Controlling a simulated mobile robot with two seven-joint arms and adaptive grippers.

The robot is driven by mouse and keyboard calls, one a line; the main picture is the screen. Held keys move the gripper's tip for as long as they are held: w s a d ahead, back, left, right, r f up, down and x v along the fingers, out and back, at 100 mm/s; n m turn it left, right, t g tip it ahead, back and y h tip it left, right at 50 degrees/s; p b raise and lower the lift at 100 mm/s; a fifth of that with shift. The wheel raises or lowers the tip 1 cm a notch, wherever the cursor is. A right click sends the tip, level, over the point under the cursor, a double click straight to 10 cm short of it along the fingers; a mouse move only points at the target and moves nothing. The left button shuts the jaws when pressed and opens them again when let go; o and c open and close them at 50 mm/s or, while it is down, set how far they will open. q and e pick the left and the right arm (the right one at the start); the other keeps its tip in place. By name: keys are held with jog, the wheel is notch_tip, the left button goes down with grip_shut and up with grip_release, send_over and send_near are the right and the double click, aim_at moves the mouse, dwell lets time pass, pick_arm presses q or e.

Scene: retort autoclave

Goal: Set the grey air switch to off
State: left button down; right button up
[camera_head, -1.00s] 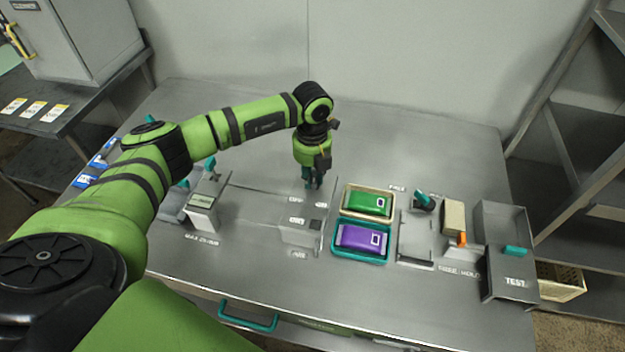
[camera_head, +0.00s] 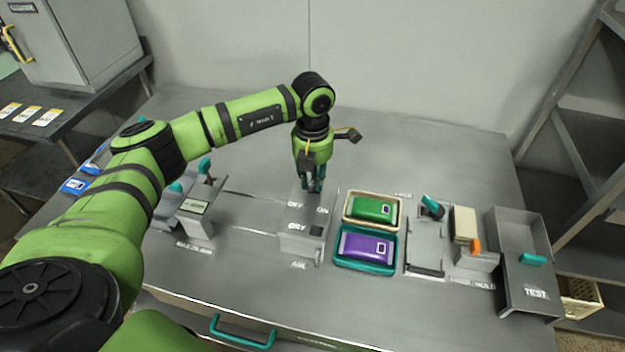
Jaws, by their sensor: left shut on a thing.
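The grey air switch (camera_head: 300,240) is a box near the middle of the bench, with an AIR label on the bench in front of it. OFF is marked at the left of its top and ON at the right. My left gripper (camera_head: 314,186) points down at the back of the box top, behind the labels. Its fingers are shut on the switch's lever, which they mostly hide, so I cannot tell the lever's exact position. My right gripper is out of view.
A green case (camera_head: 375,209) and a purple case (camera_head: 366,246) lie in trays right of the switch. Further right are a teal-handled lever (camera_head: 432,206) and an open TEST bin (camera_head: 525,270). Another control box (camera_head: 195,215) stands at left. The bench behind is clear.

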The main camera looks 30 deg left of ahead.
aim_at(313, 179)
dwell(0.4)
pick_arm(q)
jog(key=c, duration=1.1)
grip_release()
jog(key=shift+o, duration=0.2)
jog(key=shift+r, duration=0.15)
notch_tip(313, 179, up, 12)
